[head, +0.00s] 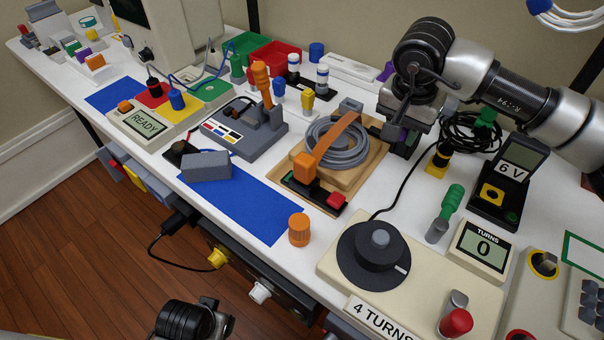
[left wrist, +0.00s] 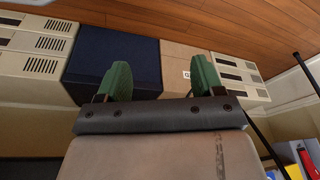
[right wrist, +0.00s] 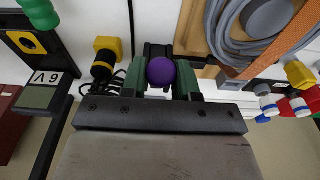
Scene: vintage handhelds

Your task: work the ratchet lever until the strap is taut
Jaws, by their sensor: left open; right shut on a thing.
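An orange strap (head: 338,135) crosses a grey coiled hose (head: 362,147) on a wooden board (head: 372,172); it also shows in the right wrist view (right wrist: 282,42). Its near end meets an orange block (head: 305,169). How tight the strap is, I cannot tell. A round purple knob (right wrist: 161,71) sits between my right gripper's green fingers (right wrist: 161,82), in front of a black part (right wrist: 157,50) beside the board. My right gripper (head: 403,128) is shut on this knob; the lever under it is mostly hidden. My left gripper (left wrist: 160,78) is open and empty, away from the table.
A dark dial (head: 373,262) on a cream box stands at the front right. A black cable (head: 470,132), a yellow-black plug (head: 439,158) and a 6 V meter (head: 508,180) lie right of my right gripper. A joystick unit (head: 245,127) stands left of the board.

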